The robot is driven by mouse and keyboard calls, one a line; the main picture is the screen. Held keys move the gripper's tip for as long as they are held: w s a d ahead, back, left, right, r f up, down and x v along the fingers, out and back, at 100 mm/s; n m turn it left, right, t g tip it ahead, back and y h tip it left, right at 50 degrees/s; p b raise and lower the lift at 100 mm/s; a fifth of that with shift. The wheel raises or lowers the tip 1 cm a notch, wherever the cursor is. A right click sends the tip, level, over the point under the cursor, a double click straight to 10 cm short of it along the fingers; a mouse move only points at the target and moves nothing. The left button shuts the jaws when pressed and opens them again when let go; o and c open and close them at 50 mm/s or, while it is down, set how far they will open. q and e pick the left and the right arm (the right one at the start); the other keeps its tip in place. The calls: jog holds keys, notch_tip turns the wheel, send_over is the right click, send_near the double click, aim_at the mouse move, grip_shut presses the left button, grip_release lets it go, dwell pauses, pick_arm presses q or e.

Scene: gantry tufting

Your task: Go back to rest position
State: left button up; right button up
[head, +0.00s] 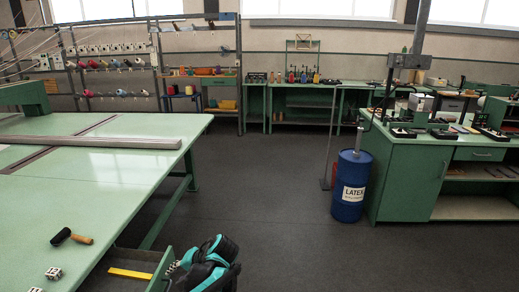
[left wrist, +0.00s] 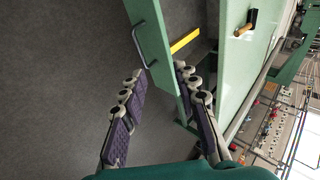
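My left gripper (head: 176,268) is at the bottom of the head view, beside the front of an open drawer (head: 158,272) in the green table. In the left wrist view the two fingers of the gripper (left wrist: 156,74) are spread apart with nothing held. The drawer front, with its metal handle (left wrist: 138,46), shows between and beyond the fingertips. I cannot tell whether a finger touches it. A yellow strip (head: 130,273) lies in the drawer; it also shows in the left wrist view (left wrist: 185,41). My right gripper is not in view.
The green table (head: 110,190) fills the left and carries a dark-headed tool with a wooden handle (head: 72,237) and two small dice-like blocks (head: 53,273). A blue latex drum (head: 350,187) stands by a green workbench (head: 405,185) at right. The middle floor is clear.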

pick_arm(q)
jog(key=s+d+r+n+t+h, duration=0.1)
jog(key=s+d+t+h, duration=0.1)
jog(key=s, duration=0.9)
jog(key=s+d+r+n+t+h, duration=0.1)
jog(key=s+d+h, duration=0.4)
jog(key=s, duration=0.5)
jog(key=shift+s+d+r+t+h, duration=0.15)
jog(key=shift+s+r+t+h, duration=0.3)
jog(key=shift+r+h, duration=0.2)
